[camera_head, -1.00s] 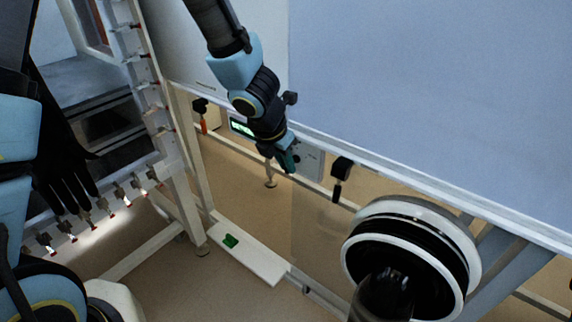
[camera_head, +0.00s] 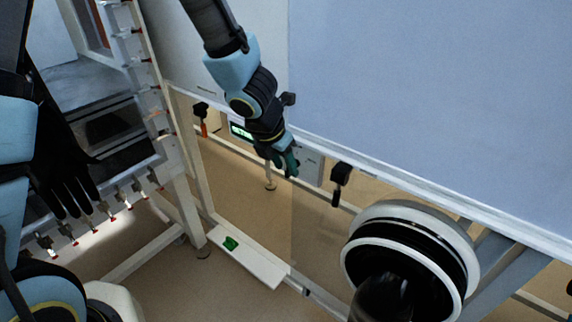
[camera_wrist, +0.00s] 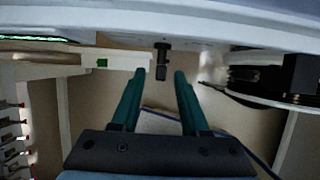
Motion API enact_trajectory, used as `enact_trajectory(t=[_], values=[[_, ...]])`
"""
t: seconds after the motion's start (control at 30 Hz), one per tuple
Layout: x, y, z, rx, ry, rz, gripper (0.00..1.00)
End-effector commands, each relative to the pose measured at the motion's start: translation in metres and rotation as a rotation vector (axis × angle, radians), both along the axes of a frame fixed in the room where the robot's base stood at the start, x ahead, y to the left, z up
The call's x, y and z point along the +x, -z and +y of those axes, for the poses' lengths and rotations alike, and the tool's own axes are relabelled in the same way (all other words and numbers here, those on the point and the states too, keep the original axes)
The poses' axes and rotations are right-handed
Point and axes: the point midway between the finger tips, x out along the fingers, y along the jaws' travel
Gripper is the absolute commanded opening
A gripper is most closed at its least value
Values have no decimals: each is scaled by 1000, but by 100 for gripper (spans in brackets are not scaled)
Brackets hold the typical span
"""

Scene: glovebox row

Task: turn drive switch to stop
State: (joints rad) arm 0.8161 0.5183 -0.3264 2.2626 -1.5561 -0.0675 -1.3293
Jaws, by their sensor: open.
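A grey control box (camera_head: 311,160) with a lit green display (camera_head: 241,131) hangs under the edge of the large pale panel in the head view. My gripper (camera_head: 285,162) is in front of this box and covers part of it. In the wrist view my gripper (camera_wrist: 158,76) is open, with two green fingers apart and nothing between their pads. A small dark knob (camera_wrist: 162,62), apparently the drive switch, shows just beyond the fingertips, roughly centred between them. Its setting and any labels are unreadable. The green display also shows at the upper left of the wrist view (camera_wrist: 40,38).
A black clamp (camera_head: 340,180) and a red-tipped one (camera_head: 203,125) hang from the rail. A round white-rimmed port (camera_head: 412,260) with a black glove stands at lower right. A white shelf (camera_head: 262,264) holds a small green item (camera_head: 230,243). A valve rack is at left.

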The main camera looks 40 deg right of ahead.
Motion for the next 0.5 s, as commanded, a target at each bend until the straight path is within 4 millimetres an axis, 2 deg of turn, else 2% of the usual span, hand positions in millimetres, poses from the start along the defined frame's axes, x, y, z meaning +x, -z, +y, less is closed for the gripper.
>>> enact_trajectory(t=[0.03,0.2,0.5], values=[[0,-15,3,-1,0,-1,45],[-4,-47,15,-1,-1,0,45],[-8,-83,32,0,0,0,45]])
